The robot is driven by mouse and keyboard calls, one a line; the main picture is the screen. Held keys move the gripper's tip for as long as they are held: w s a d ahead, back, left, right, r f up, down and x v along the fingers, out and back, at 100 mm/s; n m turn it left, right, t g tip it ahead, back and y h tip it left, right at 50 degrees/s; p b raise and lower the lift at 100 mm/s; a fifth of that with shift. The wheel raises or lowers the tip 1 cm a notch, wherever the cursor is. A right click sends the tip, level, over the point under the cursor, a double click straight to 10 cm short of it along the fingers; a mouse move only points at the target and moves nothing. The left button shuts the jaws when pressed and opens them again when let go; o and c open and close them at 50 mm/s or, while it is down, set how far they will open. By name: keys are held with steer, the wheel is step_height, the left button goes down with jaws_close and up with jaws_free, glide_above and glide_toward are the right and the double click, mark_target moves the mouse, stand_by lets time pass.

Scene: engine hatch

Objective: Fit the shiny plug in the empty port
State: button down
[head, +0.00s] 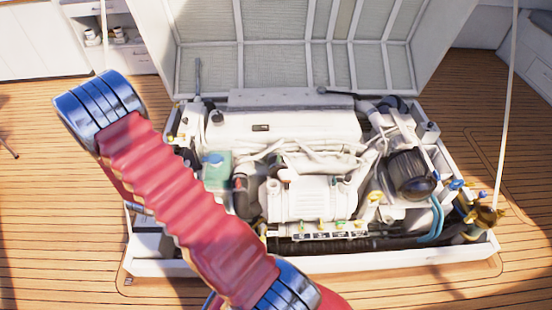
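My red arm with metal joint rings crosses the left and lower middle of the head view. My gripper is not visible in it. The white engine (310,197) sits in the open hatch. A pale strip (318,236) along its lower front carries several small coloured fittings, some green and some yellow. Brass-coloured fittings (482,214) cluster at the right corner of the hatch. I cannot make out which piece is the shiny plug or which port is empty. My arm covers the left front of the engine bay.
The raised hatch lid (290,45) stands behind the engine. The bay has a white raised rim (400,262). A pale rope (508,110) hangs at the right. Dark and blue hoses (437,220) run at the bay's right side. Wooden deck (50,210) lies clear around it.

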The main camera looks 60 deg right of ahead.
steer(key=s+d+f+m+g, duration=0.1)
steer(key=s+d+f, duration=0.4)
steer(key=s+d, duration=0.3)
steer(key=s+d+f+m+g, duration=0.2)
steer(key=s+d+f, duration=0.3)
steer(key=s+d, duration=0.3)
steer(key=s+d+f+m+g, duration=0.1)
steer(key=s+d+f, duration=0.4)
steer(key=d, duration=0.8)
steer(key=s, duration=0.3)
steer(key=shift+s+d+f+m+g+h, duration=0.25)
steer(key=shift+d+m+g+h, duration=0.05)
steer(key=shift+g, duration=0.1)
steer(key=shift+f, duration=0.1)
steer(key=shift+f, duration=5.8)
